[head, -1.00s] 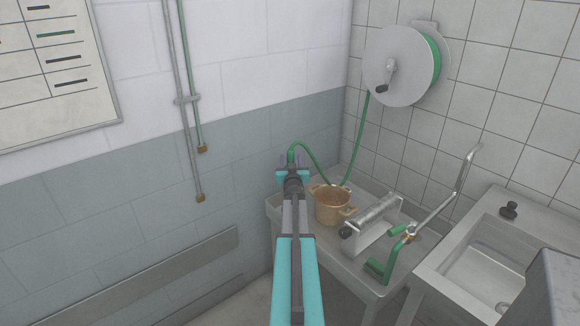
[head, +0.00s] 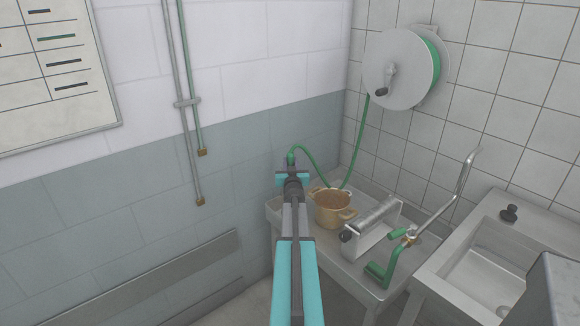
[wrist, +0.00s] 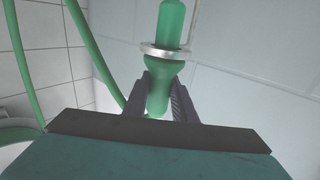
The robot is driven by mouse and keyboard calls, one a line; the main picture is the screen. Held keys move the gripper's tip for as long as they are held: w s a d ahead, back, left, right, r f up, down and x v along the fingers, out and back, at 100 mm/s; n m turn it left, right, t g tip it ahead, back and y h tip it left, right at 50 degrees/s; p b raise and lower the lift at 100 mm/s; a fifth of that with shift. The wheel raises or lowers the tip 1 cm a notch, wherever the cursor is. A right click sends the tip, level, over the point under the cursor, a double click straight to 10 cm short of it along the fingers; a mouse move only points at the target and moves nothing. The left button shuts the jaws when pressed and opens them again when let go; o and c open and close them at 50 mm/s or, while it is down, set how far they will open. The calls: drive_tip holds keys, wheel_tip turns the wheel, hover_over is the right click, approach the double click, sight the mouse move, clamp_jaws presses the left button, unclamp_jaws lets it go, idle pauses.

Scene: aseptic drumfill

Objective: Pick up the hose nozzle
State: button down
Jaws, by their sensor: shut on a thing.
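The hose nozzle is green with a pale metal collar, and it shows in the wrist view (wrist: 158,75) between the two dark fingers. In the head view my gripper (head: 292,172) is at the far end of my arm, left of the copper pot. The nozzle's green top (head: 291,158) just shows there; the rest is hidden behind the gripper. The green hose (head: 316,160) arches from it to the right, down behind the pot and up to the wall reel (head: 398,70).
A green-handled valve with a bent pipe (head: 408,240) is at the front. A sink (head: 490,262) is at the right. Wall pipes (head: 183,100) run down the left wall.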

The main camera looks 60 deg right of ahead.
sight(291, 152)
wheel_tip(291, 152, up, 10)
drive_tip(key=shift+f+p, duration=0.1)
drive_tip(key=shift+p, duration=1.05)
drive_tip(key=shift+s+d+p, duration=0.1)
drive_tip(key=shift+s+p, duration=0.05)
drive_tip(key=shift+p, duration=0.15)
drive_tip(key=s+d+p, duration=0.4)
drive_tip(key=s+p, duration=0.4)
drive_tip(key=p, duration=0.1)
drive_tip(key=s+d+p, duration=0.4)
drive_tip(key=s+p, duration=0.4)
drive_tip(key=p, duration=0.1)
drive_tip(key=shift+s, duration=0.4)
idle(0.3)
